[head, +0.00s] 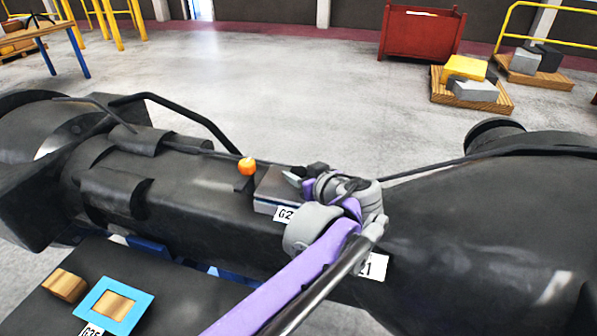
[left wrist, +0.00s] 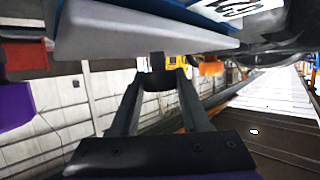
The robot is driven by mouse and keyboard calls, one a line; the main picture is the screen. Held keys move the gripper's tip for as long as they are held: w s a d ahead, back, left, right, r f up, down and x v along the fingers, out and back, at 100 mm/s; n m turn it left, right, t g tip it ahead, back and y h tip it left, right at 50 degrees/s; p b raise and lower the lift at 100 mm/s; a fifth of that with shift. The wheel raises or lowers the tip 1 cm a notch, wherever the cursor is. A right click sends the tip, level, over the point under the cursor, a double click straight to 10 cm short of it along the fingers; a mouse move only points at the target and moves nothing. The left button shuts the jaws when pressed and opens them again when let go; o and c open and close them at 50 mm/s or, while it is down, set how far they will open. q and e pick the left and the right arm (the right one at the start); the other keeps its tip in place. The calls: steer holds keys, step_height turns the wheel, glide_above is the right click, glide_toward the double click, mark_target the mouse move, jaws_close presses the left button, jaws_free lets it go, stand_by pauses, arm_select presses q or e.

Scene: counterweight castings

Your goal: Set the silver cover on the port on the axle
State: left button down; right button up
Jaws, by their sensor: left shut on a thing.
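The silver cover (left wrist: 135,40) is a flat grey slab filling the top of the left wrist view. My left gripper (left wrist: 158,82) is shut on its small dark knob. In the head view the cover (head: 276,187) is over the labelled spot on the dark axle (head: 190,185), and my left gripper (head: 306,178) is at its right end. A strip of blue and a white label (left wrist: 245,7) show beside the slab in the wrist view. The port is mostly hidden under the cover. I cannot tell whether the cover touches it. My right gripper is not in view.
An orange knob (head: 246,165) stands on the axle just left of the cover. A dark table at lower left holds a blue frame (head: 83,310) around a wooden middle and a wooden block (head: 65,285). A red bin (head: 420,35) and loaded pallets stand behind on open floor.

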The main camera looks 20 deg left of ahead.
arm_select(q)
steer(key=shift+f, duration=0.4)
steer(key=shift+c, duration=1.5)
jaws_free()
steer(key=v, duration=1.1)
